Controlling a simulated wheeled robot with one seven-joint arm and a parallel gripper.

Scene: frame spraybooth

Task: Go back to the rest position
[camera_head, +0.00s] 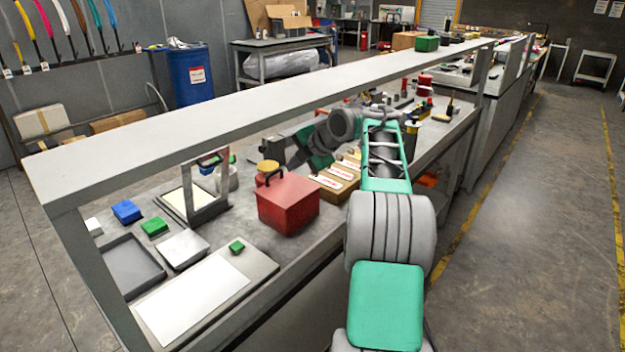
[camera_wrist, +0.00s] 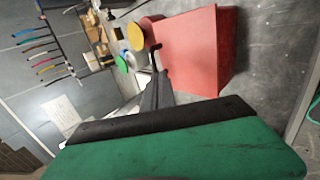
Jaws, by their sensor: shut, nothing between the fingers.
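My gripper (camera_head: 268,150) is above the workbench (camera_head: 262,262), behind the red box (camera_head: 288,207) and below the long upper shelf (camera_head: 250,110). In the wrist view my gripper (camera_wrist: 155,88) shows its dark fingers together with nothing between them. The red box (camera_wrist: 195,50) with its black handle is just beyond the fingers there, and I cannot tell how much room lies between them. My arm reaches from the aisle side in over the bench.
A yellow-lidded jar (camera_head: 268,168) stands behind the red box. A standing frame (camera_head: 205,188), a wooden box with labelled slots (camera_head: 338,180), a grey tray (camera_head: 120,267) and a white sheet (camera_head: 192,300) are on the bench. The aisle floor (camera_head: 530,220) on the right is clear.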

